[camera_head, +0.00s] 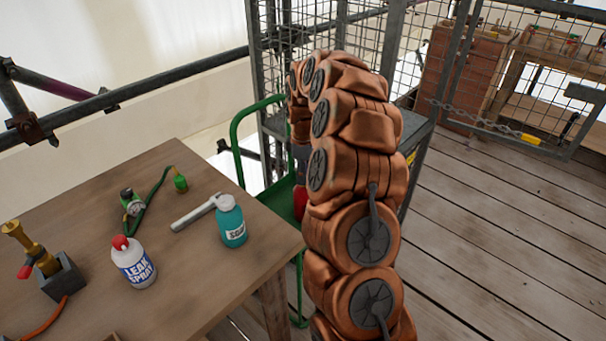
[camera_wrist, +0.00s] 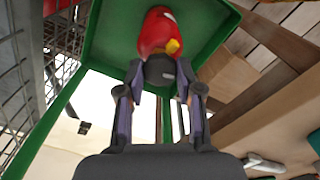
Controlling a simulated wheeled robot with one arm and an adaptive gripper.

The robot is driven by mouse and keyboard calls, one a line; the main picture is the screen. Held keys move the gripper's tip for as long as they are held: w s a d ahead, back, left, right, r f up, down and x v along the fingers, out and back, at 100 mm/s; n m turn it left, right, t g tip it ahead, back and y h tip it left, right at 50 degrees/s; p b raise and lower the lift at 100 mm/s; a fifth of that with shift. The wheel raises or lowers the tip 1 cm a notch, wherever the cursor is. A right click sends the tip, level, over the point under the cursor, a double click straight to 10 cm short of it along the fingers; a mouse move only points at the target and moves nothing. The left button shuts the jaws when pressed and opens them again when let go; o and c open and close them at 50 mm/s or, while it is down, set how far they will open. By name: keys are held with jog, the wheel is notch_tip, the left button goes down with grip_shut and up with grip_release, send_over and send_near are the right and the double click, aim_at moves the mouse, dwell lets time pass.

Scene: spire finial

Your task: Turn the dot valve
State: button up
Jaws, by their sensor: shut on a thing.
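In the wrist view a red rounded object (camera_wrist: 157,33) with a small yellow part sits against a green panel. A dark grey piece (camera_wrist: 159,70) adjoins its near end. My gripper (camera_wrist: 158,76) has a finger on each side of this grey piece and is shut on it. I see no dot on it, so I cannot tell for sure whether it is the dot valve. In the head view part of the red object (camera_head: 299,203) shows behind my arm, beside the green frame (camera_head: 237,150). My arm hides most of the gripper and the grip there.
A wooden table (camera_head: 190,270) at the left holds a leak spray bottle (camera_head: 133,264), a teal bottle (camera_head: 231,222), a gauge with a green hose (camera_head: 132,203) and a brass fitting (camera_head: 32,249). A mesh cage (camera_head: 365,40) stands behind my arm. The plank floor (camera_head: 500,240) at right is clear.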

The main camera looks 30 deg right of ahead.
jog(key=shift+m+b, duration=1.35)
jog(key=shift+m, duration=1.15)
jog(key=o, duration=1.2)
jog(key=shift+c, duration=0.2)
notch_tip(320, 180, up, 12)
